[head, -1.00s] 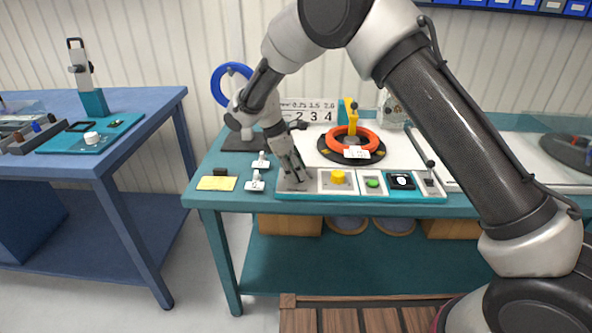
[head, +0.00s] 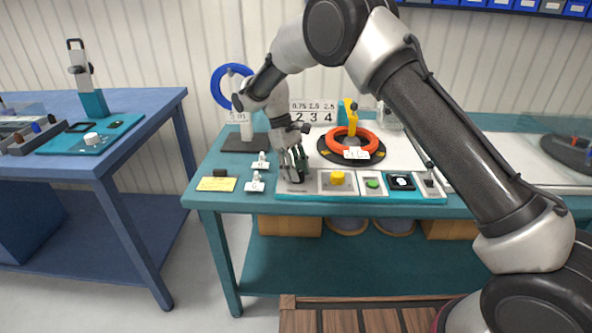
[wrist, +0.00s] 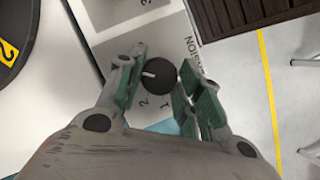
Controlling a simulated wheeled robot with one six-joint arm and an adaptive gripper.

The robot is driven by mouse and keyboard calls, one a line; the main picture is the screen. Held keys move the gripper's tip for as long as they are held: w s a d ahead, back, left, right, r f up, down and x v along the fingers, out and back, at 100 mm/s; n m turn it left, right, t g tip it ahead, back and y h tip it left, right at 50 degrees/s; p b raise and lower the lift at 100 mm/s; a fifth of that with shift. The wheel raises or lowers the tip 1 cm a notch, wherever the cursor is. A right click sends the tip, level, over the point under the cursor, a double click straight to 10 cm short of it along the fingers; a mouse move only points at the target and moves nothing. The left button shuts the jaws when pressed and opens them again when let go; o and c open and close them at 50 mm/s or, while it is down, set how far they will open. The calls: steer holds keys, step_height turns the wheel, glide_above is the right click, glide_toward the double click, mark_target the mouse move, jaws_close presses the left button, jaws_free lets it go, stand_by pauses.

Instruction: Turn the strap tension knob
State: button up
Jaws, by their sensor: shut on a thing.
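The strap tension knob (wrist: 157,76) is round and black with a white pointer line. It stands on a light grey panel marked 1 and 2, with part of a word ending in "SION". In the wrist view the pointer faces left, toward one finger pad. My gripper (wrist: 159,80) is shut on the knob, with a green pad on either side. In the head view my gripper (head: 294,176) is at the left end of the teal control strip (head: 345,198) and hides the knob. Any dial marks behind the fingers are hidden.
Right of my gripper on the strip are a yellow knob (head: 337,178), a green button (head: 373,184), a black switch (head: 401,181) and a lever (head: 429,178). An orange ring (head: 366,137) lies behind. White clips and a yellow note (head: 216,184) lie to the left.

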stand_by(0.4)
steer(key=o, duration=1)
steer(key=v, duration=1.2)
steer(key=shift+d, duration=0.15)
steer(key=shift+w, duration=0.1)
